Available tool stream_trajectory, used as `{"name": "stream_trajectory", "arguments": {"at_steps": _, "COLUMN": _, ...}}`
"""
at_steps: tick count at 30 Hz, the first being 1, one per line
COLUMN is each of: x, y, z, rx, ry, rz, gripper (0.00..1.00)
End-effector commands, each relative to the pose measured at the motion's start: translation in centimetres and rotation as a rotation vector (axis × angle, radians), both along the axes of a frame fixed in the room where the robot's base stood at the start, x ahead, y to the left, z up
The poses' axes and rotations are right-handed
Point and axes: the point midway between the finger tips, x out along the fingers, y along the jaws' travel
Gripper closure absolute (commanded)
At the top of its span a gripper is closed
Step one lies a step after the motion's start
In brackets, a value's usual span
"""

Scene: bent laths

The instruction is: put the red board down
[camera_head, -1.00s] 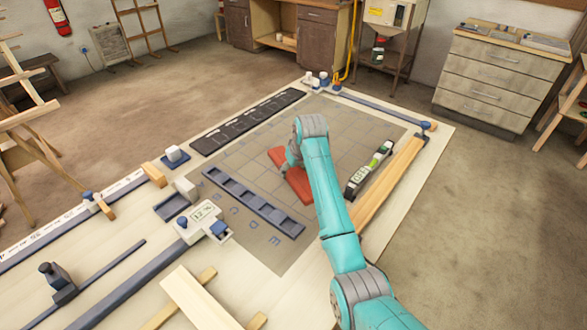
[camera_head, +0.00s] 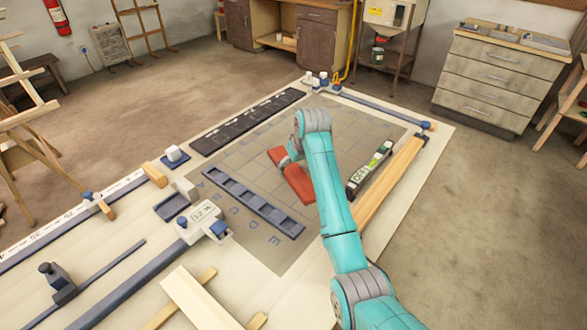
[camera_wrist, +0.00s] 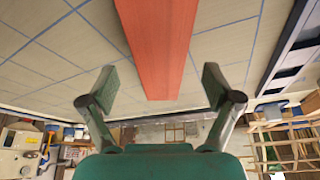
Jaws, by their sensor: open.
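The red board (camera_head: 298,184) lies on the grey gridded mat (camera_head: 262,250) in the head view, partly hidden behind my arm. In the wrist view the red board (camera_wrist: 162,50) runs from the top edge down to between my fingers. My gripper (camera_wrist: 158,88) is open, with one finger on each side of the board's near end and a gap on both sides. In the head view my gripper is mostly hidden by my own arm.
A dark slotted rail (camera_head: 252,203) lies left of the board. A level-like tool (camera_head: 369,170) and a wooden strip (camera_head: 390,180) lie to its right. A black segmented strip (camera_head: 247,122) lies along the mat's far left edge. Bare mat surrounds the board.

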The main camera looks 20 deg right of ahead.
Motion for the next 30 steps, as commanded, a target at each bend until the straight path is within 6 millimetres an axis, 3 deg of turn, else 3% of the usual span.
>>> {"name": "stream_trajectory", "arguments": {"at_steps": 6, "x": -1.6, "y": -0.4, "z": 4.3, "rx": 0.0, "ry": -0.004, "rz": 0.0, "gripper": 0.11}}
{"name": "stream_trajectory", "arguments": {"at_steps": 12, "x": -2.8, "y": -0.7, "z": 7.2, "rx": 0.0, "ry": -0.003, "rz": 0.0, "gripper": 0.11}}
{"name": "stream_trajectory", "arguments": {"at_steps": 18, "x": -3.4, "y": -0.8, "z": 8.5, "rx": 0.0, "ry": -0.001, "rz": 0.0, "gripper": 0.11}}
{"name": "stream_trajectory", "arguments": {"at_steps": 30, "x": -3.5, "y": -0.8, "z": 8.7, "rx": 0.0, "ry": 0.0, "rz": 0.0, "gripper": 0.11}}
